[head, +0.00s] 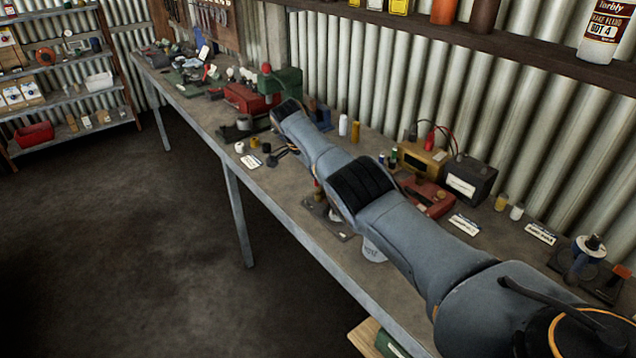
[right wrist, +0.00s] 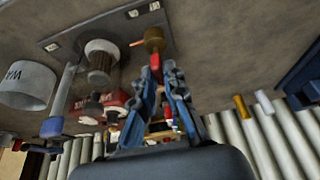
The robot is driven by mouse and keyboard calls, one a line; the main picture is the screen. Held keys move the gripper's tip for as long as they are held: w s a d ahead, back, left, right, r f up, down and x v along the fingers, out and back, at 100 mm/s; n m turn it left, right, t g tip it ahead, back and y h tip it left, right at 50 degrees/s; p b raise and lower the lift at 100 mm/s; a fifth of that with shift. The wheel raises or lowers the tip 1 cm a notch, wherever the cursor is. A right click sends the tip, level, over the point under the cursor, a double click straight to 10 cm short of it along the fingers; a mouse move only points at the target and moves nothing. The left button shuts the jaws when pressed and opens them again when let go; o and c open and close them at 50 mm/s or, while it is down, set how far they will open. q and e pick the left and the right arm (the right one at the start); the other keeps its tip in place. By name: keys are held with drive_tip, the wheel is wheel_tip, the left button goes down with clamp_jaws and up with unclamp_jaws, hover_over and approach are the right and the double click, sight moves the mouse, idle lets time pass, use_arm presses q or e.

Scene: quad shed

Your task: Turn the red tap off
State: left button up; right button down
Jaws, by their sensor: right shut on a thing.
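The red tap lever (right wrist: 156,66) shows in the right wrist view, in front of a round brass body (right wrist: 154,40) at the bench surface. My right gripper (right wrist: 164,80) has its two blue fingers on either side of the red lever and is shut on it. In the head view my right arm reaches along the bench from the lower right and hides its gripper and most of the tap. How far the tap is turned cannot be told. My left gripper is not in view.
In the head view a yellow box (head: 422,158) and a black battery-like box (head: 468,182) stand near the corrugated wall. The floor (head: 130,235) is clear.

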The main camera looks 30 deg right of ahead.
drive_tip(key=shift+r, duration=0.1)
idle(0.3)
drive_tip(key=c, duration=1.4)
unclamp_jaws()
drive_tip(key=v, duration=1.2)
drive_tip(key=shift+w, duration=0.1)
